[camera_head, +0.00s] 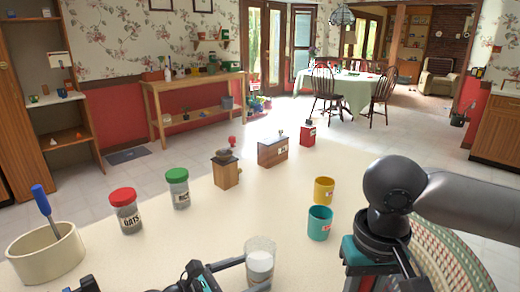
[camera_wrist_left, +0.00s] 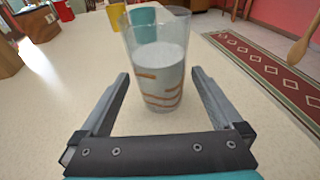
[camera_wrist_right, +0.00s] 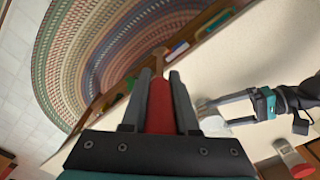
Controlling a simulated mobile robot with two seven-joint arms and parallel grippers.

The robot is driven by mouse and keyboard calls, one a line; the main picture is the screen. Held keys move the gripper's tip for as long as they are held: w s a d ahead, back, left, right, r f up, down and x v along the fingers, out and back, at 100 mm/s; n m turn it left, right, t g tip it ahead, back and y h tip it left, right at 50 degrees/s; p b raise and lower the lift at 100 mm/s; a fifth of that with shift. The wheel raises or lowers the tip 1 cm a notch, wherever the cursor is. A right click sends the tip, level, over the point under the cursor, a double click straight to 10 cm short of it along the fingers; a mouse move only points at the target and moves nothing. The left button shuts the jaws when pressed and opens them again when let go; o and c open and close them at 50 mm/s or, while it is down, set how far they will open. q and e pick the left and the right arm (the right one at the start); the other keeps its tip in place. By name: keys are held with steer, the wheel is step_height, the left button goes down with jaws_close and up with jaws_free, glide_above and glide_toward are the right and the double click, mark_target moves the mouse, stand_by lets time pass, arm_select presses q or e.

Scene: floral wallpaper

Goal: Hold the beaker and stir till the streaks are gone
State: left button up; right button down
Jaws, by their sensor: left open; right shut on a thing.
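The clear beaker (camera_head: 260,264) stands on the pale counter at the front middle. In the left wrist view the beaker (camera_wrist_left: 158,62) holds pale grey liquid with orange-brown streaks. My left gripper (camera_wrist_left: 161,77) is open, with one finger on each side of the beaker; a gap shows beside each finger. My right gripper (camera_wrist_right: 158,82) is shut on the red handle of a wooden spoon (camera_wrist_right: 159,58), whose pale end points away from the gripper. The wooden spoon's end also shows in the left wrist view (camera_wrist_left: 304,42), raised and apart from the beaker. The right fingers are out of the head view.
A teal cup (camera_head: 319,223) and a yellow cup (camera_head: 324,190) stand behind the beaker. A red-lidded oats jar (camera_head: 127,215), a green-lidded jar (camera_head: 179,190) and a cream crock (camera_head: 48,258) with a blue-handled tool stand left.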

mark_target(249, 274)
arm_select(q)
steer(key=shift+b+x, duration=0.45)
steer(key=shift+x, duration=1.15)
steer(key=c, duration=1.1)
stand_by(0.9)
